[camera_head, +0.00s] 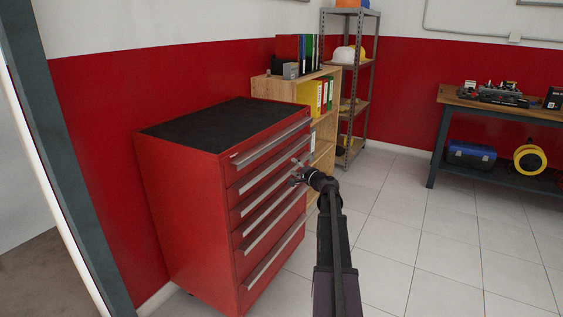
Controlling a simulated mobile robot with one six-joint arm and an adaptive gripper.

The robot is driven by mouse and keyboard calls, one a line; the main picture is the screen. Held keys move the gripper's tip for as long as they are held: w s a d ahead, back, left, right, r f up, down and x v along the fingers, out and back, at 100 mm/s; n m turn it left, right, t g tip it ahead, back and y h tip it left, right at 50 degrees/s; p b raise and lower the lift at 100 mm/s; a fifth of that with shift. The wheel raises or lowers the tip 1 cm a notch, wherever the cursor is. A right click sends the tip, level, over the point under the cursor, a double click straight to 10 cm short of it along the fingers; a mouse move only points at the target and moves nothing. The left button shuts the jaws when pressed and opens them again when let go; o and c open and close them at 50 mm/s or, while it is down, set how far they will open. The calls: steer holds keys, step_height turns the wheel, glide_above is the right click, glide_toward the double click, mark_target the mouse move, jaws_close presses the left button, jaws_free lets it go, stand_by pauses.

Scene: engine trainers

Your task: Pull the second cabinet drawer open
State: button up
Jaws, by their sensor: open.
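The red tool cabinet (185,215) stands against the red wall, with a black top and several stacked drawers, each with a long silver handle. The second drawer from the top (262,176) looks shut, flush with the others. My gripper (298,169) is open in front of the right part of the drawer fronts, near the height of the second and third handles. It hides a little of the fronts there. I cannot tell whether its fingers touch a handle or stand around one.
A wooden shelf (322,78) with binders stands just behind the cabinet, and a grey metal rack (350,11) beyond it. A workbench (440,98) with tools is at the right. The tiled floor (440,235) in front of the cabinet is clear. A door frame is at the left.

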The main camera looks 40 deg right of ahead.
mark_target(283, 160)
steer(key=w, duration=0.8)
jaws_close()
